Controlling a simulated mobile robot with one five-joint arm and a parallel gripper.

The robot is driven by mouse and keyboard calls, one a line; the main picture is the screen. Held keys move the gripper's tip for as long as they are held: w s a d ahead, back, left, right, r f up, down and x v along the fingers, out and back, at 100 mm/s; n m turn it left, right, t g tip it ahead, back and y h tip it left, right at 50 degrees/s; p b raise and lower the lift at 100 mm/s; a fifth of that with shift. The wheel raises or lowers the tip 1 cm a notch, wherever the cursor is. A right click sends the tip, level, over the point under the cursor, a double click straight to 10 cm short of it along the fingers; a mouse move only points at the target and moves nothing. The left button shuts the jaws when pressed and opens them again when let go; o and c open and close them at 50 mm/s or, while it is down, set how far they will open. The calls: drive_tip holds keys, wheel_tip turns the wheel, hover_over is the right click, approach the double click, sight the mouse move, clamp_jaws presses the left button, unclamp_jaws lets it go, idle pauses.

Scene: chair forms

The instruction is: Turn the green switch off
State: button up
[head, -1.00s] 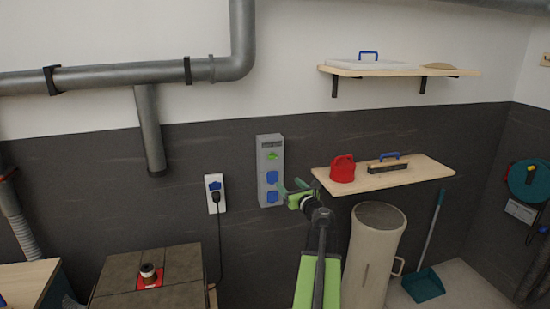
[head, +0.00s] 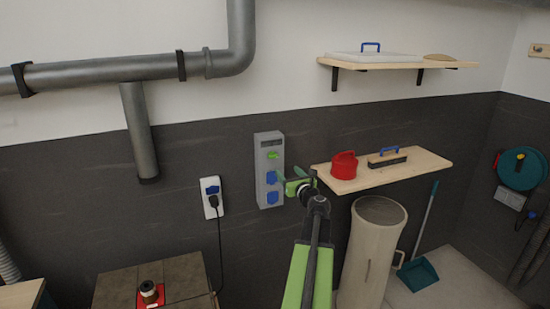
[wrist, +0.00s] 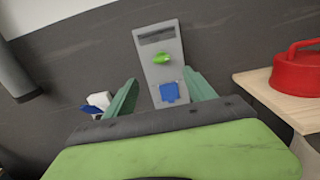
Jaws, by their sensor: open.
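The green switch (head: 272,156) is on the upper part of a grey wall box (head: 262,143), above two blue socket covers. In the wrist view the green switch (wrist: 162,58) shows as a small green knob, lying roughly level, with a blue cover (wrist: 170,92) below it. My gripper (head: 284,183) is open and empty, in front of the box's lower right in the head view. In the wrist view its two green fingers (wrist: 160,98) stand apart below the switch, framing the lower box. It is not touching the switch.
A wooden shelf (head: 424,166) with a red container (head: 344,165) and a blue-handled brush (head: 387,159) is right of the box. A white socket with a plug (head: 212,196) is left of it. A beige bin (head: 374,250) stands below the shelf.

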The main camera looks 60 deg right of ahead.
sight(274, 157)
drive_tip(key=x, duration=1.5)
drive_tip(key=shift+w+d+f, duration=0.1)
drive_tip(key=shift+d, duration=0.15)
drive_tip(key=c, duration=1.4)
